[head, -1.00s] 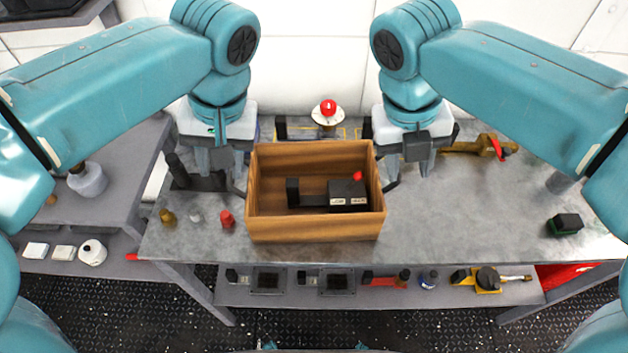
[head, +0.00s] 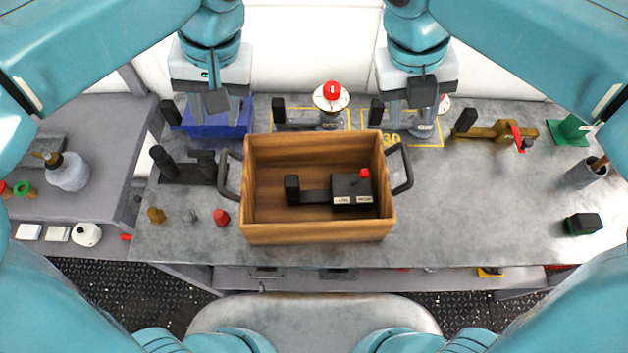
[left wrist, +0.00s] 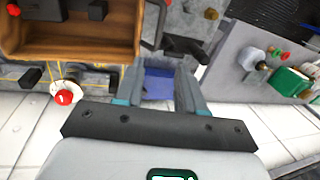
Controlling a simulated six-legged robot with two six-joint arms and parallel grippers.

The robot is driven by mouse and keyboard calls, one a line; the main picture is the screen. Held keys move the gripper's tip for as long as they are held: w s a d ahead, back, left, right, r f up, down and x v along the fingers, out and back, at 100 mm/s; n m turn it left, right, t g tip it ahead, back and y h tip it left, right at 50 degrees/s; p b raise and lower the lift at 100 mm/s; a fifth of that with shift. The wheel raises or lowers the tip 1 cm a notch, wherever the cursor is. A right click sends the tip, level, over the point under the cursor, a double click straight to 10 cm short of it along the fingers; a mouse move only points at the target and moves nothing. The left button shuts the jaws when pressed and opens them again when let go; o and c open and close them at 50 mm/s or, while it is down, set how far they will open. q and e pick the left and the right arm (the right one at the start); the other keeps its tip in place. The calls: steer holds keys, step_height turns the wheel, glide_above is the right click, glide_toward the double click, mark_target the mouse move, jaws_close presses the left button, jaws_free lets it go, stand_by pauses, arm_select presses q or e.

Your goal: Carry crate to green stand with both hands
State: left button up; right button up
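The brown wooden crate (head: 318,233) sits on the grey workbench with a dark handle on each side, the left handle (head: 230,176) and the right handle (head: 400,168). A black tool with a red knob (head: 350,188) lies inside it. My left gripper (head: 212,108) is open and empty, behind the left handle; its spread fingers (left wrist: 160,95) show in the left wrist view, with the crate (left wrist: 85,45) beyond. My right gripper (head: 413,108) looks open and empty, behind the right handle. A green stand-like object (head: 572,130) is at the bench's far right.
A blue bin (head: 215,125) is below my left gripper. A brass tool (head: 495,132) and a black-and-green block (head: 583,223) are to the right. Bare bench lies between.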

mark_target(223, 165)
arm_select(q)
steer(key=x, duration=1.6)
steer(key=shift+s+d+f, duration=0.1)
steer(key=shift+d, duration=0.05)
arm_select(e)
steer(key=x, duration=1.6)
steer(key=shift+s+d, duration=0.1)
steer(key=shift+f, duration=0.15)
steer(key=shift+d, duration=0.1)
arm_select(q)
steer(key=shift+c, duration=0.4)
arm_select(e)
steer(key=shift+c, duration=0.3)
arm_select(q)
jaws_close()
arm_select(e)
jaws_close()
